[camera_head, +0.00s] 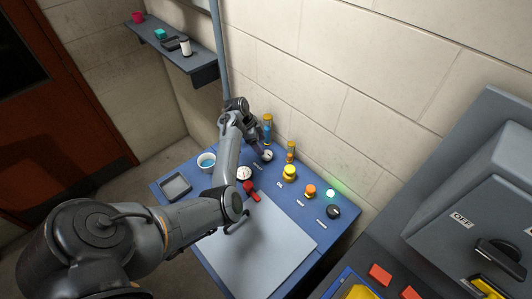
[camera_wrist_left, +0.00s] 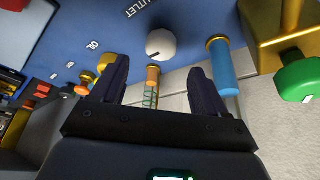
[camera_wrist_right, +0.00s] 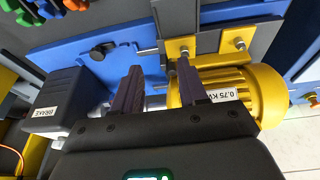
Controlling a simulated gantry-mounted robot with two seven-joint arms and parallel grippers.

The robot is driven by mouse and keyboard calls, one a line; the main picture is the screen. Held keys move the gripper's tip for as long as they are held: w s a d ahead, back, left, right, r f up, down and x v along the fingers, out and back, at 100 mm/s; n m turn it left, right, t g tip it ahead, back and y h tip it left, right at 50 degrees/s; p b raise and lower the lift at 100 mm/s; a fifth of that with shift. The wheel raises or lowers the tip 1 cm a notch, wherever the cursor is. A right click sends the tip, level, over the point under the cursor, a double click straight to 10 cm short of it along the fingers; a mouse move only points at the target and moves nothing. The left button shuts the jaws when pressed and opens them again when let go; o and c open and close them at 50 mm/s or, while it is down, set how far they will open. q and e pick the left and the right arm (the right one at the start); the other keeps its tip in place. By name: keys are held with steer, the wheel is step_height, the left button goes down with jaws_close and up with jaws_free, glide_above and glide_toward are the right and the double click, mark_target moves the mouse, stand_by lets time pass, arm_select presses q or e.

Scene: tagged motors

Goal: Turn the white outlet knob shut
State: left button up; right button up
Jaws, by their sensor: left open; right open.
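The white outlet knob (camera_wrist_left: 161,44) is a small faceted round knob on the blue panel, beside the OUTLET label (camera_wrist_left: 146,7) in the left wrist view. In the head view the knob (camera_head: 267,155) sits near the wall side of the panel. My left gripper (camera_wrist_left: 157,73) is open and empty, its fingertips just short of the knob, which lies roughly between them in the picture. In the head view my left gripper (camera_head: 260,149) is small and partly hidden by its wrist. My right gripper (camera_wrist_right: 158,66) is open at a yellow motor (camera_wrist_right: 235,90), away from the knob.
A blue tube with a brass collar (camera_wrist_left: 222,66) stands close beside the left fingers. A green knob (camera_wrist_left: 298,80) on a brass body is further right. A white gauge (camera_head: 244,173), a red handle (camera_head: 251,190) and a yellow knob (camera_head: 289,173) also stand on the panel.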

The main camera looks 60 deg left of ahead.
mark_target(267, 153)
arm_select(q)
steer(key=x, duration=0.7)
steer(key=shift+c, duration=0.5)
